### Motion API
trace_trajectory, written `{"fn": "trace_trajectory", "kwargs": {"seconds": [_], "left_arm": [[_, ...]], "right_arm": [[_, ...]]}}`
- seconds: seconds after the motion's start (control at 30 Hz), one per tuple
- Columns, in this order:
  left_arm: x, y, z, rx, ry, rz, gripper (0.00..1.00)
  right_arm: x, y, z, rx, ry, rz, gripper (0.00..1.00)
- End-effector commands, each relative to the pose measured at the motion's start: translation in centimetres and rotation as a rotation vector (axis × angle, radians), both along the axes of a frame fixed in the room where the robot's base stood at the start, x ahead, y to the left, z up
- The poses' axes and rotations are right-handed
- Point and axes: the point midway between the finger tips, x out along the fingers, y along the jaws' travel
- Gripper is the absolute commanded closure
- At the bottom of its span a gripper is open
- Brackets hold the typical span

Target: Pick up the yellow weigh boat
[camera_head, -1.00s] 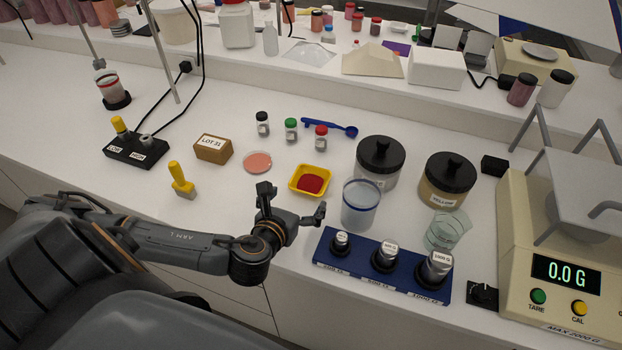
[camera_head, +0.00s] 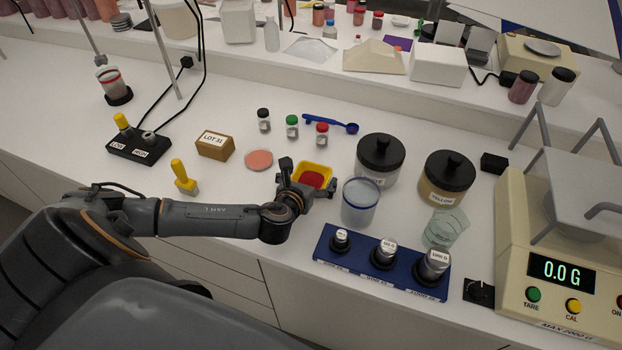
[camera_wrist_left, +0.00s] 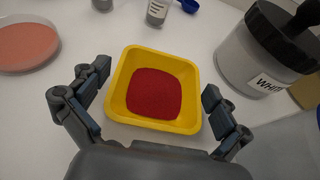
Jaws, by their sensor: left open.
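The yellow weigh boat (camera_head: 325,166) sits on the white bench with red powder in it. In the left wrist view the boat (camera_wrist_left: 121,90) lies between the two fingers of my left gripper (camera_wrist_left: 148,112), which is open. A gap shows between each finger and the boat's walls. In the head view my left gripper (camera_head: 309,182) reaches over the boat's near side and partly hides it. My right gripper is not in view.
A clear beaker (camera_head: 360,204) and the white-labelled jar (camera_head: 379,164) stand close to the right. A pink dish (camera_head: 258,160) is to the left. A blue weight rack (camera_head: 350,262) stands in front, and small vials (camera_head: 292,130) stand behind.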

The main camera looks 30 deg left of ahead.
Motion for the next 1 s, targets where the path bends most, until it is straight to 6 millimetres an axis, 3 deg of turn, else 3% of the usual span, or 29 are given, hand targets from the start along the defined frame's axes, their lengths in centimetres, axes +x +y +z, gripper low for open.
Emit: {"fn": "trace_trajectory", "kwargs": {"seconds": [0.03, 0.23, 0.27, 0.67, 1.0], "left_arm": [[0.0, 0.0, 0.0, 0.000, 0.000, 0.000, 0.00], [0.0, 0.0, 0.0, 0.000, 0.000, 0.001, 0.41], [0.0, 0.0, 0.0, 0.000, 0.000, 0.001, 0.42], [0.0, 0.0, 0.7, 0.000, -0.003, 0.001, 0.43], [0.0, 0.0, 7.1, 0.001, -0.006, -0.001, 0.43]], "right_arm": [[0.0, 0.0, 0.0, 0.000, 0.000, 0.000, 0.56], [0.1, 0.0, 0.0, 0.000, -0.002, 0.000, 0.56], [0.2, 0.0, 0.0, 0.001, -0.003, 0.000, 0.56], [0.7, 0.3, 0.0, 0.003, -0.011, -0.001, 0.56], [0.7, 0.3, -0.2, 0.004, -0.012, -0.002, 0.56]]}}
